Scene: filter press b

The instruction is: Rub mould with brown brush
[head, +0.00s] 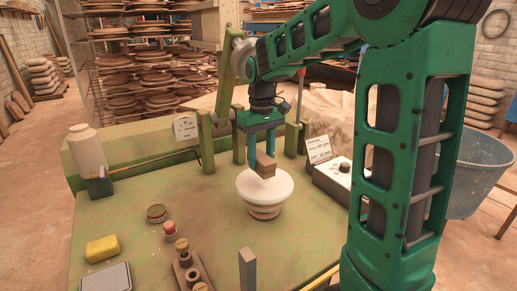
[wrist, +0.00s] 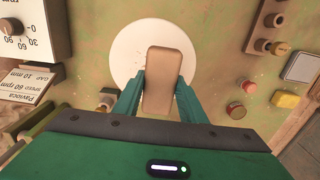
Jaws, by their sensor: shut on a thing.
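My gripper (head: 262,148) is shut on a brown brush (head: 265,167), a plain tan block, and points down over the middle of the green table. The mould (head: 277,188), white and round on top with a tan stepped base, stands upright right under it. In the wrist view the brush (wrist: 163,65) sits between the two teal fingers and covers part of the white mould (wrist: 128,48). The brush's lower end is over the mould's top; I cannot tell whether it touches.
A control box (head: 338,184) with a sign stands right of the mould. A pale bottle (head: 87,150) is back left.

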